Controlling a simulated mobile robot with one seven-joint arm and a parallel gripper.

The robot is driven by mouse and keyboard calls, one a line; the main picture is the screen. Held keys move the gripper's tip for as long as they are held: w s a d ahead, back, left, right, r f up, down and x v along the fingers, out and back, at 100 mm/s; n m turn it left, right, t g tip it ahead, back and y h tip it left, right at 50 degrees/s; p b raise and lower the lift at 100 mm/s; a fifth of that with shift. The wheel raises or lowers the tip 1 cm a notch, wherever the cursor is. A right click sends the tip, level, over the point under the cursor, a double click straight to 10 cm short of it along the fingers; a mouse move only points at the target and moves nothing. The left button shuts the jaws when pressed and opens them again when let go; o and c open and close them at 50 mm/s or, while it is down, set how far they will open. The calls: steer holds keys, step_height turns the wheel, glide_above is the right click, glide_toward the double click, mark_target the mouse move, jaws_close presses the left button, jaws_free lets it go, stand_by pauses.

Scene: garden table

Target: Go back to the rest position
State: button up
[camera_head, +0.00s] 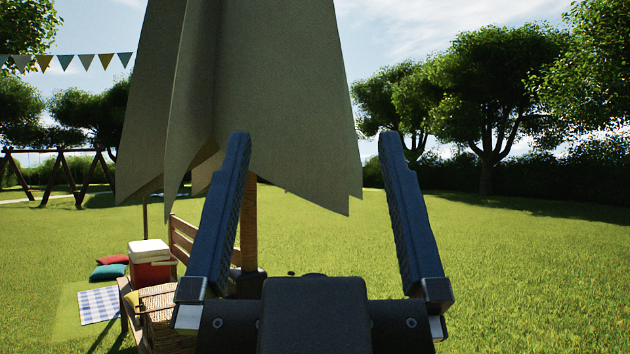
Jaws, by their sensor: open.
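My gripper (312,140) is in the lower middle of the head view, with its two dark blue fingers pointing up and spread wide apart. It is open, and nothing is between the fingers but the view of the lawn and parasol behind. The dark gripper body shows at the bottom edge. No table top is clearly in view.
A folded parasol (270,100) hangs behind the left finger. At the lower left are a wooden bench (184,236), a wicker basket (158,310), a red and white cooler (150,272), cushions (108,271) and a checked cloth (99,305). Open lawn (530,270) lies right.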

step_height(320, 180, up, 22)
steer(key=p, duration=2.2)
steer(key=shift+r+p, duration=0.25)
steer(key=shift+p, duration=0.1)
steer(key=shift+w+f, duration=0.1)
steer(key=shift+f, duration=0.05)
steer(key=shift+c, duration=0.2)
